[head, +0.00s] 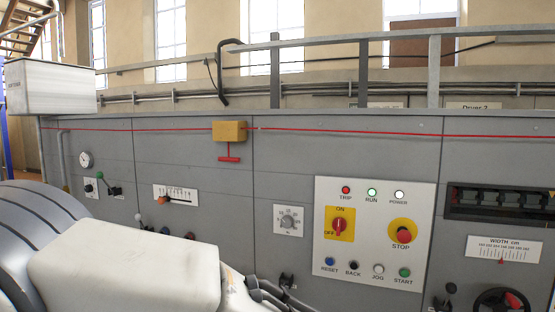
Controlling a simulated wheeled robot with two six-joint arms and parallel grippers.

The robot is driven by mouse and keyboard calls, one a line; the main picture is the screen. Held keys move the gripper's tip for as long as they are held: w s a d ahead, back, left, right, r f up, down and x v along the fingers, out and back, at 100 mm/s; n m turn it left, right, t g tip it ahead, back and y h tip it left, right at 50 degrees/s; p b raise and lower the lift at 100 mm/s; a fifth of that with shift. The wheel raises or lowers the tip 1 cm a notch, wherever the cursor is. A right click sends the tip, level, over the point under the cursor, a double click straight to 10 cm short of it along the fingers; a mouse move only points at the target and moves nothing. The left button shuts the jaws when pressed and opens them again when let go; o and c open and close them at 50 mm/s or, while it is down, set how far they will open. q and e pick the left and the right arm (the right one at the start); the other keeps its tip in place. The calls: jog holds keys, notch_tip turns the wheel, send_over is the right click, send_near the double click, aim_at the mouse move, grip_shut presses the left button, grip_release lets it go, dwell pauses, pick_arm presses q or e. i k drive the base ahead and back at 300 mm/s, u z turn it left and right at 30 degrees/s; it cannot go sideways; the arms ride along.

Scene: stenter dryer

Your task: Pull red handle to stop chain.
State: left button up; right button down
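The red handle (229,158) is a small T-shaped pull hanging under a yellow box (229,131) on the grey machine front. A red cord (330,131) runs along the upper panels on both sides of the box. The handle hangs free, with nothing touching it. White and grey parts that look like my own arm fill the lower left of the head view, below and left of the handle. No gripper fingers show, so I cannot see either gripper. The chain is not visible.
A control panel (373,190) with a red STOP button (403,235) and lit green RUN lamp (372,192) is right of the handle. A dial (289,220) and slider scale (175,195) are nearby. A handwheel (502,301) is at lower right. Metal rails run above.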

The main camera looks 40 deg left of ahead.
aim_at(229, 158)
jog(key=i, duration=0.85)
jog(key=u, duration=0.35)
